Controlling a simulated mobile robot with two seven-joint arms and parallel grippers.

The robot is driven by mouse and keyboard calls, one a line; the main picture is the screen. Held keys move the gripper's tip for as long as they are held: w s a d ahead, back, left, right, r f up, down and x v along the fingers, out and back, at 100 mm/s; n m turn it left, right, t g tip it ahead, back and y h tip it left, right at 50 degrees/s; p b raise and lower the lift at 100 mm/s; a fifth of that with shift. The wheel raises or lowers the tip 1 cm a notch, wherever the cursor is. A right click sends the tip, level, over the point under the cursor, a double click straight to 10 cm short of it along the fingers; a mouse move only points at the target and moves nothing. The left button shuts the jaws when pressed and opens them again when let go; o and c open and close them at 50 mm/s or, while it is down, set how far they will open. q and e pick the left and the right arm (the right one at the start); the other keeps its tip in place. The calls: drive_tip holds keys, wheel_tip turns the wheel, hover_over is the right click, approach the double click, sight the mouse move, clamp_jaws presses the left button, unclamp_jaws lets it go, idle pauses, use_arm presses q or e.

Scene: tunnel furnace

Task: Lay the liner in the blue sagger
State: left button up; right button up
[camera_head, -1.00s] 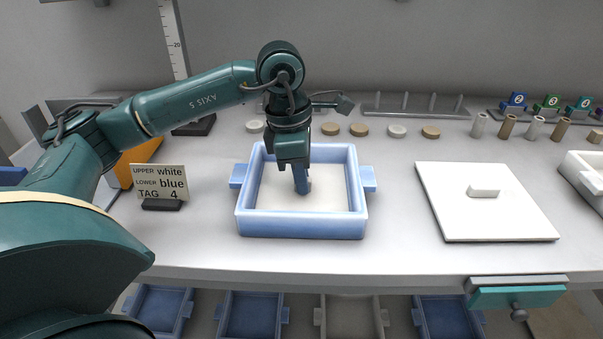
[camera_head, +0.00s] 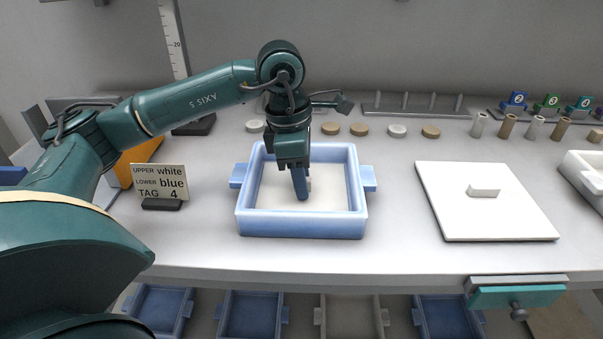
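The blue sagger (camera_head: 300,224) is an open square tray with side lugs on the bench in the middle of the head view. The white liner (camera_head: 327,198) lies flat inside it and covers the floor that I can see. My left gripper (camera_head: 301,183) points straight down inside the sagger, over the liner's middle. Its near finger shows in front of a small pale knob (camera_head: 309,184) on the liner, mostly hidden behind it. The near finger stands off from the knob, so the gripper looks open; the far finger is hidden. My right gripper is not in view.
A white lid (camera_head: 487,218) with a handle lies to the right. A sign (camera_head: 160,183) reading upper white, lower blue, tag 4 stands left. Small discs, cylinders and numbered tags line the back. More saggers (camera_head: 250,315) sit below the bench. Bench between sagger and lid is clear.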

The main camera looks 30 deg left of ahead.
use_arm(q)
wheel_tip(320, 180, up, 13)
drive_tip(key=s+a+p, duration=0.1)
drive_tip(key=shift+a, duration=0.35)
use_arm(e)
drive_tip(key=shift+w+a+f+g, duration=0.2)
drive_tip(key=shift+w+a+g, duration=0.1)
